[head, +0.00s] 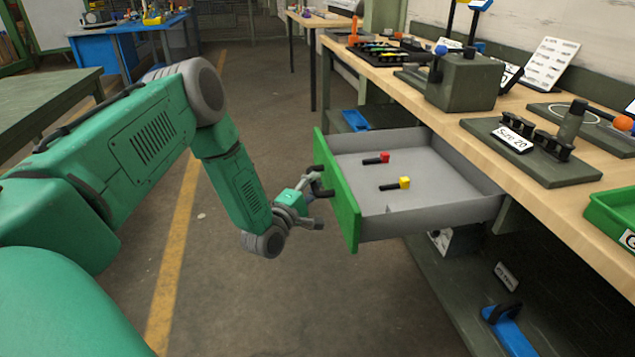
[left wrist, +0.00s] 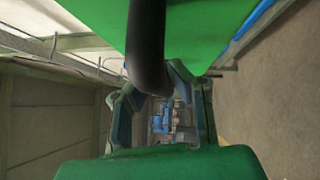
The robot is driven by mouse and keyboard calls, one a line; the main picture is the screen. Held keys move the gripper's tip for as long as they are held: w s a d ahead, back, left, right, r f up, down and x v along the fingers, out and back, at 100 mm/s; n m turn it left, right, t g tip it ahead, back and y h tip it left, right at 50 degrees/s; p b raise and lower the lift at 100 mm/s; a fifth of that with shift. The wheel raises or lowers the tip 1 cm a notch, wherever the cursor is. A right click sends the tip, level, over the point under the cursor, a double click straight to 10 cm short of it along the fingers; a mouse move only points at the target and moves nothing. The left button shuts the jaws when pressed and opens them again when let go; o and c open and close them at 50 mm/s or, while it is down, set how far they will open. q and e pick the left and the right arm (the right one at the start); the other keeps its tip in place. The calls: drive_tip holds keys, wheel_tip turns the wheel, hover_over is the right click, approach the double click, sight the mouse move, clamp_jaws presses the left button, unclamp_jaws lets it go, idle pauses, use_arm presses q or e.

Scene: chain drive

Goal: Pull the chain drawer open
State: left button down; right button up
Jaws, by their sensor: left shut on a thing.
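The chain drawer is a grey tray with a green front (head: 345,205), and it stands far out from under the wooden workbench. Its black handle (head: 323,176) is on the green front; it also shows as a dark bar in the left wrist view (left wrist: 147,45). My left gripper (head: 316,196) is at the handle and shut on it, with the fingers (left wrist: 160,110) on either side of the bar. Inside the drawer lie a black piece with a red end (head: 378,159) and one with a yellow end (head: 396,184). My right gripper is not in view.
The wooden workbench (head: 420,88) runs along the right, with a dark green block (head: 464,82), a "Size 20" fixture (head: 530,150) and a green bin (head: 612,215) on it. A lower shelf holds a blue-and-black item (head: 508,330). The floor left of the drawer is clear.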

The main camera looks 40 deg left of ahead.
use_arm(q)
drive_tip(key=shift+s+f, duration=0.2)
drive_tip(key=shift+f, duration=0.15)
drive_tip(key=c, duration=1.4)
unclamp_jaws()
drive_tip(key=shift+w, duration=0.1)
drive_tip(key=shift+c, duration=0.2)
drive_tip(key=shift+a, duration=0.1)
drive_tip(key=shift+r, duration=0.1)
drive_tip(key=s+d+f, duration=0.1)
drive_tip(key=s+f, duration=0.1)
drive_tip(key=s, duration=0.9)
drive_tip(key=shift+s+d, duration=0.25)
drive_tip(key=shift+s, duration=0.05)
